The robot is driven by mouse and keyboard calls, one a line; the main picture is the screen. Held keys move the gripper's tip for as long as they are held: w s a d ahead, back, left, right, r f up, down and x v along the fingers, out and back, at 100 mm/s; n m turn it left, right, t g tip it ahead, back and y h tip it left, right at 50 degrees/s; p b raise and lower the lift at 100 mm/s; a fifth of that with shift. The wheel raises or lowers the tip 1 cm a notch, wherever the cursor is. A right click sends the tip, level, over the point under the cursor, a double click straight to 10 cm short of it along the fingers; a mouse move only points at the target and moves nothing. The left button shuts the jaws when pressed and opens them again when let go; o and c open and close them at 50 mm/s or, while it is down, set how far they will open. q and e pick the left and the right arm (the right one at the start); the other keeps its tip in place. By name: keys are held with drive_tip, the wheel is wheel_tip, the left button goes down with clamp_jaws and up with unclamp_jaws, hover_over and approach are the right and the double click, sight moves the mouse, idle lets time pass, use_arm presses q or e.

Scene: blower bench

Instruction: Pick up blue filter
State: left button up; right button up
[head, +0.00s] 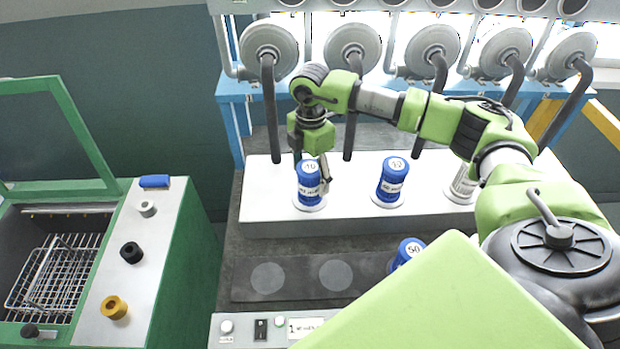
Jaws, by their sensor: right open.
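A blue filter (309,186) stands upright on a white round base on the white bench step, its top label reading 10. My right gripper (313,160) points down over this filter with its fingers apart, one on each side near its top. I cannot tell whether the fingers touch it. A second blue filter (392,181) stands upright further right on the step. A third blue filter (408,252), marked 50, is on the lower dark strip, partly hidden by my arm. My left gripper is not in view.
A white canister (463,187) stands right of the filters, partly hidden by my arm. Dark hoses (270,110) hang behind the step. A green machine (150,270) with an open lid and wire basket (55,275) stands at left. A control panel (265,328) is in front.

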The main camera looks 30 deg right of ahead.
drive_tip(key=shift+f+p, duration=0.6)
drive_tip(key=shift+f, duration=1.2)
drive_tip(key=c, duration=1.3)
drive_tip(key=shift+r, duration=0.15)
